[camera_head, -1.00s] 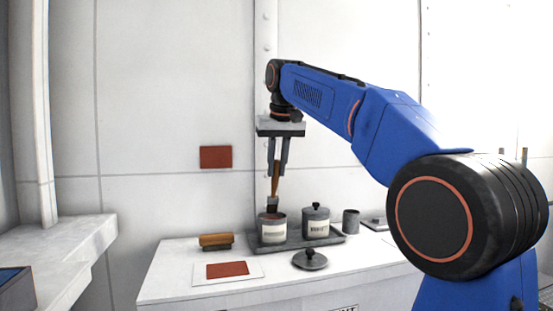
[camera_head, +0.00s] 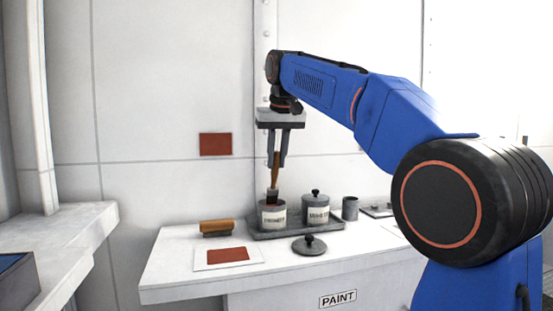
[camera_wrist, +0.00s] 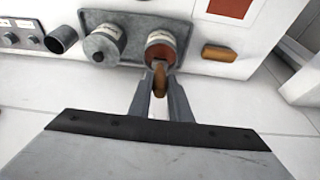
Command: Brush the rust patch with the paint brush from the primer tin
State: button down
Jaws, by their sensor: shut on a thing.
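My gripper (camera_head: 277,163) points down and is shut on the brown handle of the paint brush (camera_head: 276,174). The brush is upright over the primer tin (camera_head: 272,217), with its bristle end inside the tin's mouth and the tip hidden by the rim. In the wrist view, the brush handle (camera_wrist: 159,80) is between the fingers and the open tin (camera_wrist: 160,47) is just beyond them. A rust-red square (camera_head: 216,144) is on the white wall. Another rust-red patch (camera_head: 228,255) lies on a white sheet on the bench; I cannot tell which is the rust patch.
The primer tin shares a grey tray (camera_head: 300,232) with a lidded tin (camera_head: 316,208). A loose lid (camera_head: 309,245) lies in front. A brown-topped block (camera_head: 216,227) is left of the tray; a small grey cup (camera_head: 350,208) stands right.

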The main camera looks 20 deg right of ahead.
jog(key=shift+f, duration=0.55)
dwell(1.0)
jog(key=shift+r, duration=3.55)
